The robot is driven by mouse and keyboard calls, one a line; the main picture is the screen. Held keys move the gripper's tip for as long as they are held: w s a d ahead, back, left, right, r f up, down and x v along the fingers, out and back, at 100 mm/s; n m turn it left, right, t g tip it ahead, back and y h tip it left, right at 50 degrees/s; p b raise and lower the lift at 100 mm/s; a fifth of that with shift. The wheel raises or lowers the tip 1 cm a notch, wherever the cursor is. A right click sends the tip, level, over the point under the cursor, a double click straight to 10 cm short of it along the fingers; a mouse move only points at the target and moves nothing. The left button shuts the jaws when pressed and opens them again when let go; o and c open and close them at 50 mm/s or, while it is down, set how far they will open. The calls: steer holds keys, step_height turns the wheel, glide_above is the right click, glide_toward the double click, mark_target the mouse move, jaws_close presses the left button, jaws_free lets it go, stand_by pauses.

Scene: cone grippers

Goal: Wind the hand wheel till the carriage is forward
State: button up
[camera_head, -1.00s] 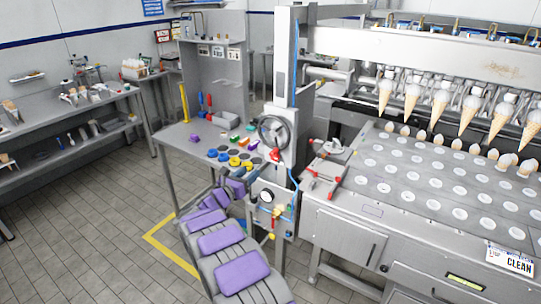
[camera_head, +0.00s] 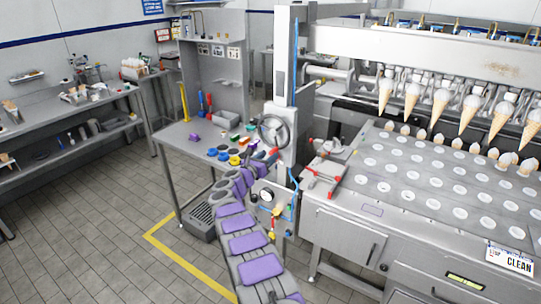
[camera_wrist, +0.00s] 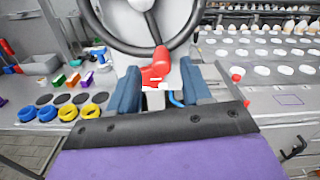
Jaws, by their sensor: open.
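The hand wheel (camera_head: 272,130) is a dark ring with spokes on the grey column at the left end of the machine. It also shows at the top of the wrist view (camera_wrist: 143,50). Its red handle (camera_wrist: 157,66) sits at the bottom of the rim. My gripper (camera_wrist: 158,82) is open, its two blue fingers on either side of the red handle with gaps showing. In the head view my gripper (camera_head: 268,157) is small, just below the wheel. The carriage with gripped cones (camera_head: 440,101) hangs at the back of the machine, above the perforated plate (camera_head: 385,175).
A side table (camera_head: 172,132) left of the column holds coloured rings and small blocks. A gauge (camera_head: 267,195) and valves sit below the wheel. A red-handled clamp (camera_head: 322,178) stands on the machine's left edge. The tiled floor at left is open.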

steer(key=shift+w+d+r, duration=0.1)
steer(key=shift+w+d, duration=0.2)
steer(key=shift+w, duration=0.2)
steer(key=shift+b+x, duration=0.3)
steer(key=shift+x, duration=0.45)
jaws_close()
